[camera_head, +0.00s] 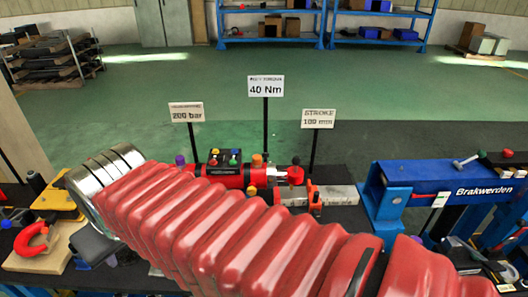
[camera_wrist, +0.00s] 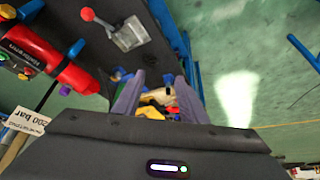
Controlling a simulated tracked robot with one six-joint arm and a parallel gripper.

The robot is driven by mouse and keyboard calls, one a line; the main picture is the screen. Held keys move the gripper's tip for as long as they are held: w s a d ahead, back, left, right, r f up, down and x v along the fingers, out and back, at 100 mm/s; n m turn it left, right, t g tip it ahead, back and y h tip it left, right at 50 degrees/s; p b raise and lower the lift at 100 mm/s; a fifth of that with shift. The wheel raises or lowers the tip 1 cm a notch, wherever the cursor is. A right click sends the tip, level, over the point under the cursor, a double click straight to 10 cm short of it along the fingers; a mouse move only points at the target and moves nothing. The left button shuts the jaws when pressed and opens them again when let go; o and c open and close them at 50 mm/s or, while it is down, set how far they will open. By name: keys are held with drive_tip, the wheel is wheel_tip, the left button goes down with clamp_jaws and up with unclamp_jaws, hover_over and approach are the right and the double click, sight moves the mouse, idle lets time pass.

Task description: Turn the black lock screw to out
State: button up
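I cannot make out the black lock screw with certainty in either view. A red cylinder (camera_head: 228,180) with coloured knobs lies on the dark bench behind my arm; part of it shows at the left of the wrist view (camera_wrist: 62,72). My gripper (camera_wrist: 158,92) shows in the wrist view with its two grey fingers well apart. Nothing is clasped between them; small yellow, white and blue things show beyond the gap, blurred. A red-knobbed lever on a grey block (camera_wrist: 127,36) is ahead of the fingers. In the head view my red-sleeved arm crosses the bench and hides much of it.
Signs for 200 bar (camera_head: 187,112), 40 Nm (camera_head: 266,87) and 100 mm (camera_head: 318,118) stand behind the cylinder. A blue beam (camera_head: 450,180) is at right. A red shackle (camera_head: 36,239) lies at left. Open green floor (camera_head: 270,75) lies behind.

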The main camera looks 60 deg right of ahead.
drive_tip(key=w+d+r+m+g+h, duration=0.1)
drive_tip(key=w+d+m, duration=0.1)
drive_tip(key=d, duration=0.4)
drive_tip(key=w+d+r+m+h, duration=0.1)
drive_tip(key=w+d+r+m, duration=0.15)
drive_tip(key=d, duration=0.45)
drive_tip(key=m+g+h, duration=0.2)
drive_tip(key=m+g, duration=0.2)
drive_tip(key=m, duration=0.4)
hover_over(266, 156)
drive_tip(key=a, duration=0.5)
wheel_tip(266, 156, down, 3)
drive_tip(key=shift+d+r, duration=0.15)
drive_tip(key=shift+r, duration=0.05)
drive_tip(key=x, duration=1.3)
drive_tip(key=shift+w+f, duration=0.1)
drive_tip(key=shift+f, duration=0.35)
drive_tip(key=shift+c, duration=0.3)
